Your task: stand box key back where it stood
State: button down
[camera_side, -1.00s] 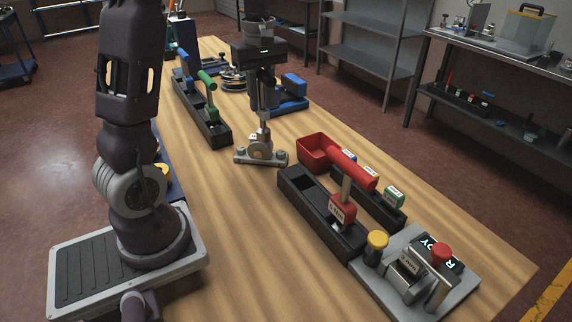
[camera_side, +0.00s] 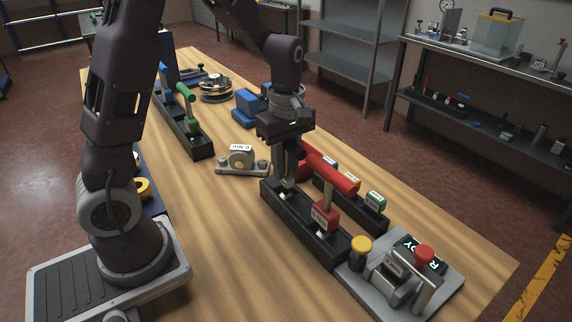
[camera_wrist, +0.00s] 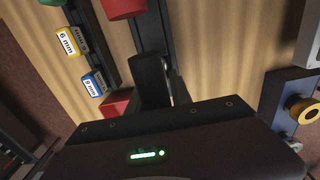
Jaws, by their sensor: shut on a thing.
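My gripper (camera_side: 284,168) points down over the far end of the black two-place rack (camera_side: 338,252). In the wrist view a dark piece (camera_wrist: 150,78) shows at the fingers. The red T-handled key (camera_side: 325,214) stands in the rack's near place. The grey bearing fixture (camera_side: 241,160) stands apart to the left, with no key on it.
A grey panel with buttons (camera_side: 440,285) adjoins the rack's near end. Another rack with green and blue keys (camera_side: 184,125) stands far left.

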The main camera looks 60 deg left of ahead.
jog(key=c, duration=1.2)
grip_release()
jog(key=shift+f, duration=0.1)
jog(key=shift+o, duration=0.2)
notch_tip(320, 180, up, 11)
jog(key=shift+r, duration=0.1)
jog(key=shift+s+d+r+m, duration=0.15)
jog(key=shift+s+r+m, duration=0.1)
jog(key=shift+r, duration=0.2)
jog(key=shift+s+d+r+m, duration=0.1)
jog(key=shift+s+r+m, duration=0.1)
jog(key=shift+r, duration=0.25)
jog(key=s+d+m+t, duration=0.2)
jog(key=s+d+m, duration=0.1)
jog(key=s+m, duration=0.5)
jog(key=s+d+m+t, duration=0.3)
jog(key=s+m, duration=0.6)
jog(key=shift+s+d+r+t, duration=0.25)
jog(key=shift+d+t, duration=0.05)
jog(key=shift+d, duration=0.1)
